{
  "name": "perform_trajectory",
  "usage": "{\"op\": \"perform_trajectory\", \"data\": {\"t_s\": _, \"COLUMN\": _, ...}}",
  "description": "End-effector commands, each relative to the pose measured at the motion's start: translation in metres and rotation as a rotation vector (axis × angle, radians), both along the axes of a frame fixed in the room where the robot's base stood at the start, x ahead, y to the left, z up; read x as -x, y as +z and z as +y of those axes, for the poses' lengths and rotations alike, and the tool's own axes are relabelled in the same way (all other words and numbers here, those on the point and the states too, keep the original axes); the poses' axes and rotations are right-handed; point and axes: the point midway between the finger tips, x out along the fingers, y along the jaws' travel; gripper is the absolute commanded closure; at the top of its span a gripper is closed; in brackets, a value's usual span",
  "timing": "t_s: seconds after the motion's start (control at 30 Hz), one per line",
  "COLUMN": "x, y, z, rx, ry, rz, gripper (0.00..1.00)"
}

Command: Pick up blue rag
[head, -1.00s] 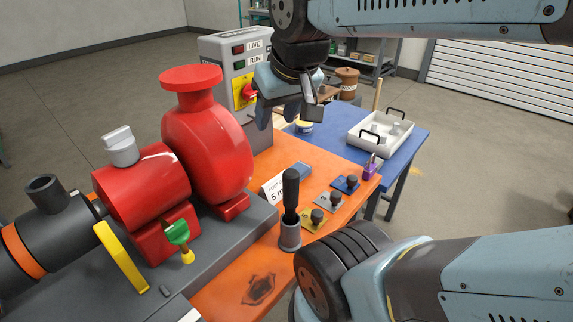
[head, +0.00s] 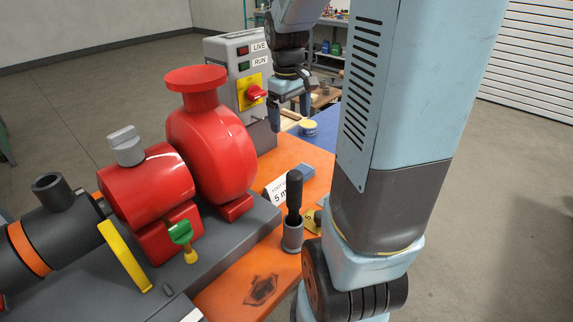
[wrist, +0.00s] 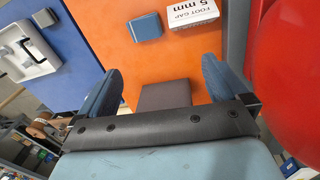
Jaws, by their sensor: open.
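A small flat blue item (head: 304,172) lies on the orange bench top beside the white foot gap card. It also shows in the wrist view (wrist: 145,27), beyond the fingertips and a little left of centre. It is the only rag-like blue piece I see, but I cannot tell whether it is folded cloth or a solid block. My gripper (head: 290,117) hangs above the far end of the bench, near the control box. Its two fingers are wide apart in the wrist view (wrist: 160,80), with nothing held between them.
The red pump (head: 212,150) stands left of the gripper. The grey control box (head: 228,62) is close behind it. A black-handled tool (head: 294,205) stands upright in a holder. A yellow tin (head: 308,127) sits near the blue table. A white tray (wrist: 25,50) shows at left.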

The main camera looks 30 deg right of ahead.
Motion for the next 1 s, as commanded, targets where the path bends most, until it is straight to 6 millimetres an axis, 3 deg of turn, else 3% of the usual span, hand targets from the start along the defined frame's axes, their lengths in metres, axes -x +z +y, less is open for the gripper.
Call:
{"op": "perform_trajectory", "data": {"t_s": 0.2, "x": -0.024, "y": -0.041, "z": -0.033, "rx": -0.022, "ry": 0.052, "rz": 0.103, "gripper": 0.0}}
{"op": "perform_trajectory", "data": {"t_s": 0.37, "x": -0.031, "y": -0.057, "z": -0.046, "rx": -0.035, "ry": 0.076, "rz": 0.14, "gripper": 0.0}}
{"op": "perform_trajectory", "data": {"t_s": 0.57, "x": -0.032, "y": -0.074, "z": -0.051, "rx": -0.041, "ry": 0.087, "rz": 0.156, "gripper": 0.0}}
{"op": "perform_trajectory", "data": {"t_s": 1.0, "x": -0.024, "y": -0.141, "z": -0.053, "rx": -0.041, "ry": 0.086, "rz": 0.154, "gripper": 0.0}}
